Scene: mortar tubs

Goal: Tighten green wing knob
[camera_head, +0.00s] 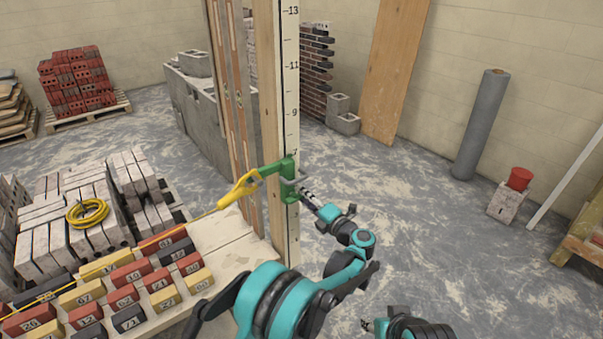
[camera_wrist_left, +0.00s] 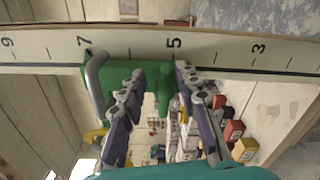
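A green clamp (camera_head: 282,168) is fixed on the upright white measuring pole (camera_head: 292,100). It also shows in the left wrist view (camera_wrist_left: 120,72), around the pole between the 7 and the 5. A green piece of it, apparently the wing knob (camera_wrist_left: 164,80), sits between the fingertips. My left gripper (camera_head: 303,190) is at the clamp's right side. In the left wrist view its two fingers (camera_wrist_left: 160,76) are apart, one on each side of the green piece; contact is not clear. My right gripper (camera_head: 368,325) shows only in part at the bottom edge.
A yellow line holder (camera_head: 240,188) hooks onto the clamp, with a string running left over numbered bricks (camera_head: 125,298). A grey curved bar (camera_wrist_left: 97,85) lies beside the clamp. Timber boards (camera_head: 225,90) stand left of the pole.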

